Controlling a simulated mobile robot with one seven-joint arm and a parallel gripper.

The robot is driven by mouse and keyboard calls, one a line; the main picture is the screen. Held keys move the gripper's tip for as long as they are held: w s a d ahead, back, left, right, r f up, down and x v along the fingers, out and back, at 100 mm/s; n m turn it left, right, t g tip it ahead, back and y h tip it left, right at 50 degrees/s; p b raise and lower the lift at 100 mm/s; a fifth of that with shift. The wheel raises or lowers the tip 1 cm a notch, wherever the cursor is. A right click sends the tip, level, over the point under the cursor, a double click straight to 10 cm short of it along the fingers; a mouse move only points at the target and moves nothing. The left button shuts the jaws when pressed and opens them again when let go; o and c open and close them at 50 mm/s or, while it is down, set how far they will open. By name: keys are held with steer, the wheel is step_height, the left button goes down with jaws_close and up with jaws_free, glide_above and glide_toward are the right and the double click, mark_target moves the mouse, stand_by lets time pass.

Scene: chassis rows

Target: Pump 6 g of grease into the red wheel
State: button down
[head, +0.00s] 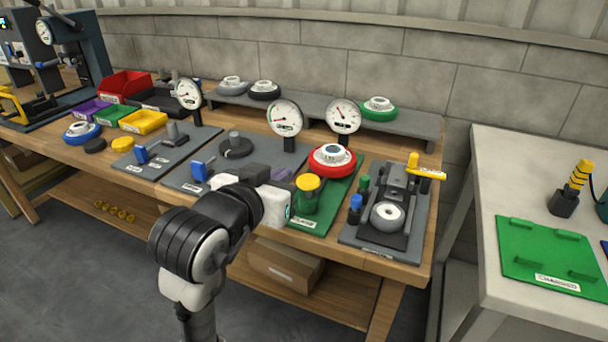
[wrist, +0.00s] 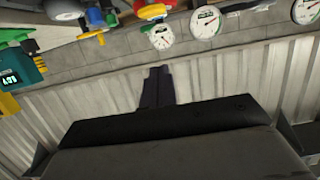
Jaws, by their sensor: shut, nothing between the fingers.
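The red wheel (head: 332,160), with a white hub, sits at the back of a green plate (head: 312,222). A green pot with a yellow cap (head: 307,190) stands in front of it on the same plate. A round dial gauge (head: 343,116) stands behind the wheel; I cannot read its value. My gripper (head: 283,176) is left of the green pot, apart from the wheel and partly hidden by my own wrist. In the wrist view its dark fingers (wrist: 157,85) are together, with nothing between them.
A grey press-like station (head: 388,215) with a yellow handle stands at right. Grey stations with blue levers (head: 198,170) lie at left. Other wheels (head: 378,107) rest on the back shelf. A white table (head: 535,205) with a green tray stands far right.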

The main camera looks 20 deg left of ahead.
steer(key=shift+w+p, duration=0.6)
steer(key=shift+p, duration=1.65)
steer(key=p, duration=0.5)
glide_above(304, 186)
step_height(304, 186, down, 2)
steer(key=shift+f, duration=0.1)
step_height(304, 186, down, 4)
steer(key=shift+s+f, duration=0.1)
